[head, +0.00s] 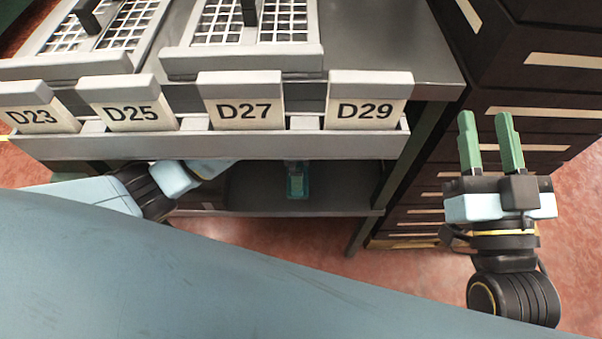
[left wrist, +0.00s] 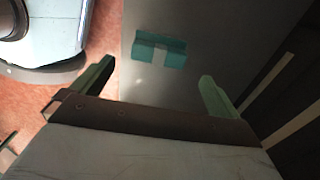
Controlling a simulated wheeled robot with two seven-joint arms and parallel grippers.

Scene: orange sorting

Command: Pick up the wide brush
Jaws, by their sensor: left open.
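The wide brush, a teal thing (head: 297,187), lies on the lower shelf (head: 247,190) of the bench, partly hidden by the shelf edge above it in the head view. In the left wrist view the brush (left wrist: 160,50) shows as a short teal block with a pale notch in its near side. My left gripper (left wrist: 158,70) is open and empty, its green fingers on either side of the brush in the picture and apart from it. In the head view the left gripper is hidden under the bench. My right gripper (head: 485,116) is open and empty.
Labels D23, D25, D27 (head: 244,111) and D29 (head: 362,111) line the bench's front ledge. Grid trays (head: 240,62) stand on the bench top. Dark drawer cabinets (head: 540,100) stand at the right. The lower shelf around the brush looks bare. Red floor shows in front.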

